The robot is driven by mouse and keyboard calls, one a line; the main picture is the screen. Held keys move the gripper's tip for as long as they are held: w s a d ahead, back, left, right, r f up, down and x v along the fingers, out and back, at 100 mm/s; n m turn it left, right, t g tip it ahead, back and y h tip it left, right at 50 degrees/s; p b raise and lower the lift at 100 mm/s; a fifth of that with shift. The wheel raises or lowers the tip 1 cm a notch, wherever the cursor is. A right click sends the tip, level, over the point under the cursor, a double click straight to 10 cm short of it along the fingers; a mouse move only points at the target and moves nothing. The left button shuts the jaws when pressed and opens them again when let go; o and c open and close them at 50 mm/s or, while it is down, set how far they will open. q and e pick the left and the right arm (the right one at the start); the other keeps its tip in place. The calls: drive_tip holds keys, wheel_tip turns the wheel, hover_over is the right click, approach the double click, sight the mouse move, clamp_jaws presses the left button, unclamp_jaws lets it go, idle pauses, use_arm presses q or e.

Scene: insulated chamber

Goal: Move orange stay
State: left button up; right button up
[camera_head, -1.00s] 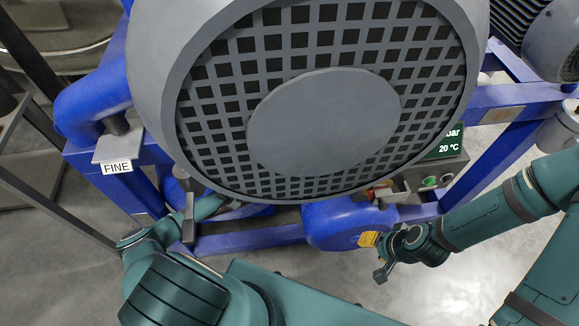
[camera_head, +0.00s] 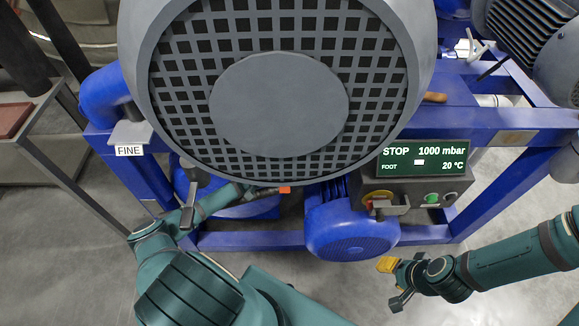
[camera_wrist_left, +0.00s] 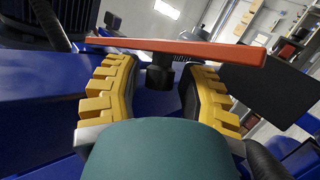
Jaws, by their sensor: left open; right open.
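The orange stay (camera_wrist_left: 180,48) is a flat orange-red bar that crosses the left wrist view just beyond my left fingertips, above a dark round post. My left gripper (camera_wrist_left: 160,80) is open, with one yellow finger on each side of the post. I cannot tell whether the fingers touch it. In the head view a small orange piece (camera_head: 285,189) shows below the big grey motor by my left arm's end; the left fingers are hidden there. My right gripper (camera_head: 398,282) is open and empty, low on the right, in front of the blue frame.
The large grey motor with a grille (camera_head: 280,105) blocks much of the head view. A blue pump motor (camera_head: 350,225) and a control box with a green display (camera_head: 424,158) sit between my arms. Blue frame beams surround them.

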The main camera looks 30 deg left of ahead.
use_arm(q)
drive_tip(key=shift+r, duration=0.1)
clamp_jaws()
drive_tip(key=shift+t, duration=0.3)
